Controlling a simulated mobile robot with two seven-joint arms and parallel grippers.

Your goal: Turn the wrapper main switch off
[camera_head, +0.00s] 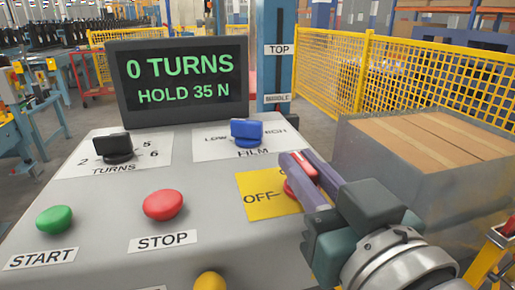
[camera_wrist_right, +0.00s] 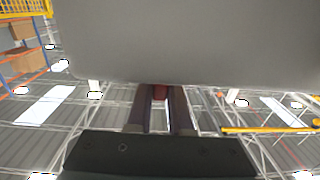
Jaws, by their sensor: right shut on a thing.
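The wrapper main switch (camera_head: 304,166) is a red rotary knob on a yellow plate (camera_head: 257,200) at the right of the sloped grey control panel. The word OFF shows on the plate, left of the knob; the rest of the plate is hidden by my gripper. My right gripper (camera_head: 297,168) is shut on the red knob, one finger on each side of it. In the right wrist view the red knob (camera_wrist_right: 160,91) shows between the fingertips. Exactly which mark the knob points at cannot be told. My left gripper is not in view.
The panel also bears a black TURNS knob (camera_head: 118,150), a blue FILM knob (camera_head: 246,132), a green START button (camera_head: 54,219), a red STOP button (camera_head: 163,204) and a yellow button (camera_head: 209,282). A lit display (camera_head: 181,79) reads 0 TURNS, HOLD 35 N. Wrapped cartons (camera_head: 430,140) stand right.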

